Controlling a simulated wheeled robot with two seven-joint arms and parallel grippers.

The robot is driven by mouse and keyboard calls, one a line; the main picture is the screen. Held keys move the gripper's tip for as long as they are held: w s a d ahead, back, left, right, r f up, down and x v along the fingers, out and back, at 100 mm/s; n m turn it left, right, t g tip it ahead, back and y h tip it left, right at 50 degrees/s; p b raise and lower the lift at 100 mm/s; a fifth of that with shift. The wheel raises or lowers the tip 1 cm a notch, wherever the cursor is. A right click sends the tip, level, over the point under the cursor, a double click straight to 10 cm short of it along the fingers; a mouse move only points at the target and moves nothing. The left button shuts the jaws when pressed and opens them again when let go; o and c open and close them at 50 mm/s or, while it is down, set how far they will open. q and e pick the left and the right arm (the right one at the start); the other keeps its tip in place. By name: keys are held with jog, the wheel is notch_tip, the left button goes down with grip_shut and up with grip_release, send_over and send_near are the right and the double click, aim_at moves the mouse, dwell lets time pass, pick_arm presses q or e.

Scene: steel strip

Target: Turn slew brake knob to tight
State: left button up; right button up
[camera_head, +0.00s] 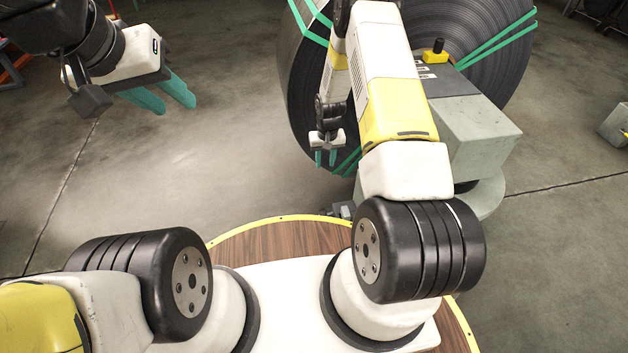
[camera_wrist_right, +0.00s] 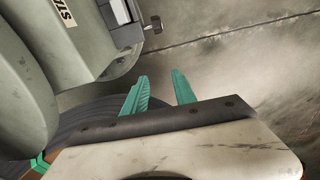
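In the right wrist view, a small metal knob-like part (camera_wrist_right: 154,24) sticks out from a bracket on the grey housing (camera_wrist_right: 80,55). I cannot tell which of these is the slew brake knob, nor read its setting. My right gripper (camera_head: 325,157) hangs in front of the left coil. Its teal fingers (camera_wrist_right: 160,88) are apart and empty, below the metal part in the wrist view. My left gripper (camera_head: 161,94) is open and empty at upper left, far from the stand.
Dark strip coils with green bands, left (camera_head: 305,90) and right (camera_head: 490,45), flank the stand. My right arm covers part of the stand and left coil. A small dark fitting (camera_head: 342,210) sits low at the stand's left. Concrete floor (camera_head: 210,150) is clear at left.

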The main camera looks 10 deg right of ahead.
jog(key=g, duration=0.1)
send_over(323, 211)
notch_tip(323, 211, down, 16)
jog(key=shift+w+r, duration=0.15)
notch_tip(323, 211, down, 7)
jog(key=shift+r, duration=0.1)
jog(key=shift+f, duration=0.5)
grip_shut()
